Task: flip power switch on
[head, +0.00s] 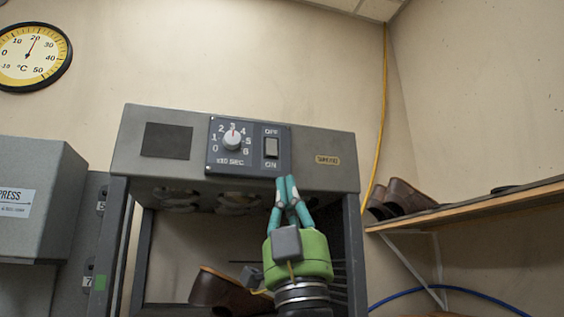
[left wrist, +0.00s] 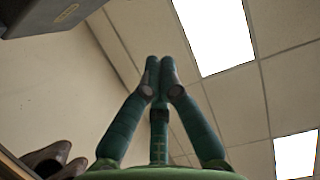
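The power switch (head: 271,147) is a small grey rocker on the dark control panel of a grey machine (head: 330,150). OFF is printed above it and ON below it. I cannot tell clearly which way the rocker is tipped. My left gripper (head: 286,180) points upward just below the panel, its fingertips under the ON label and below the switch. Its teal fingers are drawn together with nothing between them. In the left wrist view the gripper (left wrist: 160,72) shows the tips close together against the ceiling. The switch is not seen there. My right gripper is in neither view.
A round timer knob (head: 232,139) sits left of the switch. A brown shoe (head: 222,291) is in the machine's opening below. A wooden shelf (head: 470,205) with dark shoes (head: 405,196) is at right. A grey box (head: 38,195) stands at left.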

